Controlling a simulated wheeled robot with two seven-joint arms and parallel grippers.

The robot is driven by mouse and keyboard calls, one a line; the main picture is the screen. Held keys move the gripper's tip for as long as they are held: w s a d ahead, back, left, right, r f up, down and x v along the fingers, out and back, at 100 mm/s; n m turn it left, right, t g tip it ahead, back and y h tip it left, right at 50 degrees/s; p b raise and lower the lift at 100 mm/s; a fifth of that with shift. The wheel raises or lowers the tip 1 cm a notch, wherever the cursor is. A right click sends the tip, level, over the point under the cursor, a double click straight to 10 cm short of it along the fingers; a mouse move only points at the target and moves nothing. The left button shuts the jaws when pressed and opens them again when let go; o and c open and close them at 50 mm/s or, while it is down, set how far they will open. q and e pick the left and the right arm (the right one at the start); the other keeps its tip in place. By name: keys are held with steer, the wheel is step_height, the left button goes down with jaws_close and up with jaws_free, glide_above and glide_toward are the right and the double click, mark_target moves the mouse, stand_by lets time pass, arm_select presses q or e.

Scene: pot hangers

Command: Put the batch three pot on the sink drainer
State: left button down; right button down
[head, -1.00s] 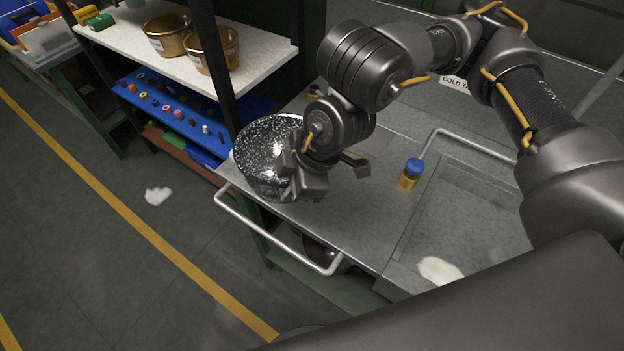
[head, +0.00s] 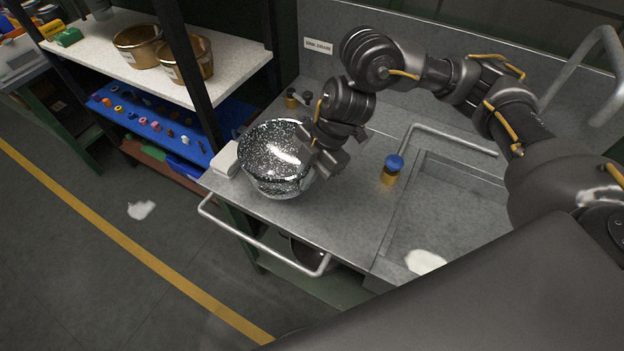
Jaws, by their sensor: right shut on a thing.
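A black-and-white speckled round pot (head: 263,166) is at the left end of the grey steel worktop (head: 340,215) beside the sink. No batch label is readable on it. My right gripper (head: 322,163) is shut on the pot's right side. I cannot tell whether the pot's base touches the worktop or is just above it. A small sign reading roughly "SINK DRAIN" (head: 318,46) is on the back panel above this end of the worktop. My left gripper is not in view.
A blue-capped amber bottle (head: 391,171) stands right of the pot, near the sink basin (head: 445,215). A white block (head: 226,160) is close to the pot's left. A metal rail (head: 262,245) runs along the front edge. Brown pots (head: 190,60) stand on the shelf.

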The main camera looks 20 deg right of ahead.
steer(key=w+d+f, duration=0.1)
steer(key=w+f, duration=0.1)
steer(key=f, duration=0.1)
steer(key=d+f, duration=0.1)
steer(key=f, duration=0.1)
steer(key=shift+w+d+p, duration=0.3)
steer(key=shift+w, duration=0.1)
steer(key=shift+f+p, duration=0.55)
steer(key=shift+f, duration=0.4)
steer(key=shift+w+f, duration=0.1)
steer(key=shift+f, duration=0.45)
steer(key=shift+f, duration=0.2)
steer(key=c, duration=1.5)
jaws_free()
